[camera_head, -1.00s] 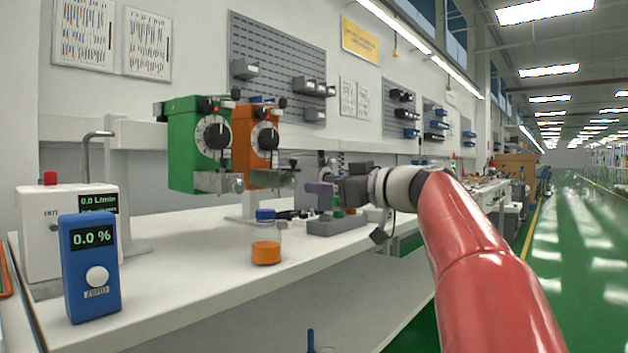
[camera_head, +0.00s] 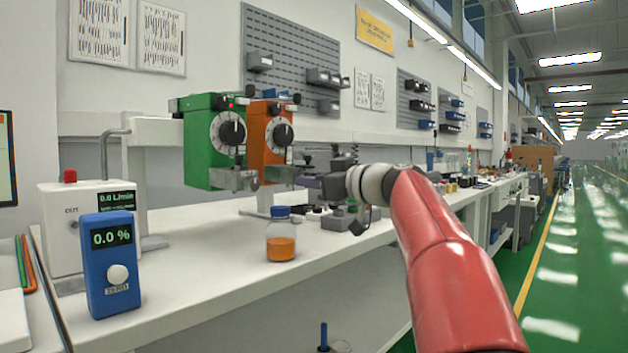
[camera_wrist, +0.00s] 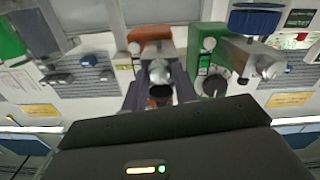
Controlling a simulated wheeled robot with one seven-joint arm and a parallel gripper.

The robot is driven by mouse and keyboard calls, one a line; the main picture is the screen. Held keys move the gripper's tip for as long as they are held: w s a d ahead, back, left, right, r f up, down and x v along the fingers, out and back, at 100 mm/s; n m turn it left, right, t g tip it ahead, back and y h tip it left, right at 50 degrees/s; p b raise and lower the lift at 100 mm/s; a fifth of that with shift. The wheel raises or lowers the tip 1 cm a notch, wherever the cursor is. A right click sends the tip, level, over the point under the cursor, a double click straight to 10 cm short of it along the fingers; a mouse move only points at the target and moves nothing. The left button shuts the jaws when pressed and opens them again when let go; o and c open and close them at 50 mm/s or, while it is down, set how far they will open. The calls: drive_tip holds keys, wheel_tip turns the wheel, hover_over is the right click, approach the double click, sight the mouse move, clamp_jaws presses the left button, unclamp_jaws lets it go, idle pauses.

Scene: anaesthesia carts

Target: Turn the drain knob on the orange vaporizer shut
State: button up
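The orange vaporizer (camera_head: 269,133) hangs on the wall rail to the right of the green vaporizer (camera_head: 203,150), each with a black-and-white dial. A silver metal fitting (camera_head: 281,174) juts from the orange one's lower front. My gripper (camera_head: 308,181) is just right of this fitting. The wrist view appears upside down; there the orange vaporizer (camera_wrist: 150,34) is at top centre, and its silver fitting (camera_wrist: 160,68) with a dark round end points toward me. My gripper (camera_wrist: 160,101) is open, one dark finger on each side of the fitting. I cannot tell whether they touch or how the knob is turned.
The white bench holds a bottle of orange liquid (camera_head: 280,246), a blue meter (camera_head: 110,265) reading 0.0 % and a white flow box (camera_head: 62,215). A grey-black fixture (camera_head: 347,219) stands under my wrist. The bench front around the bottle is clear.

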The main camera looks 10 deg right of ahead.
drive_tip(key=c, duration=0.5)
drive_tip(key=shift+m, duration=3.4)
drive_tip(key=o, duration=1)
drive_tip(key=shift+d, duration=0.1)
